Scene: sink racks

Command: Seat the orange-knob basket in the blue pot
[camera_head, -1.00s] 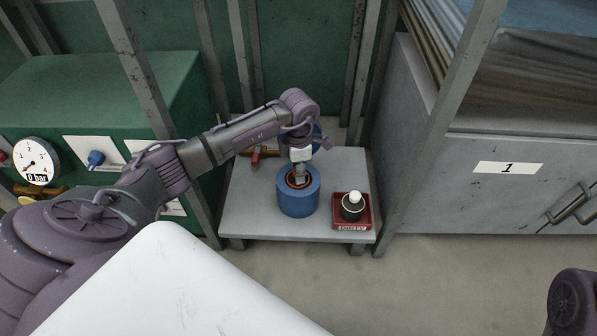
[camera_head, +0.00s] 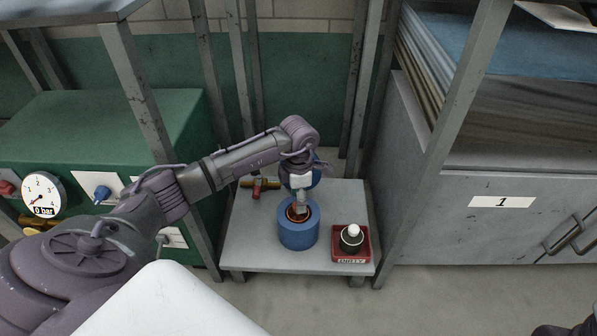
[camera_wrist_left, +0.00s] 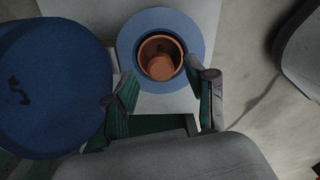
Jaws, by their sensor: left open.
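The blue pot (camera_head: 298,236) stands upright on the low grey shelf. In the left wrist view the blue pot (camera_wrist_left: 131,38) shows as a wide blue ring around an orange-brown cup-shaped part with a rounded orange piece (camera_wrist_left: 160,66) inside it. This looks like the orange-knob basket, within the pot's opening; how deep it sits I cannot tell. My left gripper (camera_head: 301,207) points down at the pot's mouth. In the left wrist view its fingers (camera_wrist_left: 161,72) are spread on both sides of the opening, holding nothing. My right gripper is not in view.
A red tray (camera_head: 364,258) right of the pot holds a dark container with a white knob (camera_head: 353,231). A blue round object (camera_wrist_left: 45,85) is close behind the gripper. A red-and-brass valve (camera_head: 258,187) is at the back left. Grey posts and a cabinet flank the shelf.

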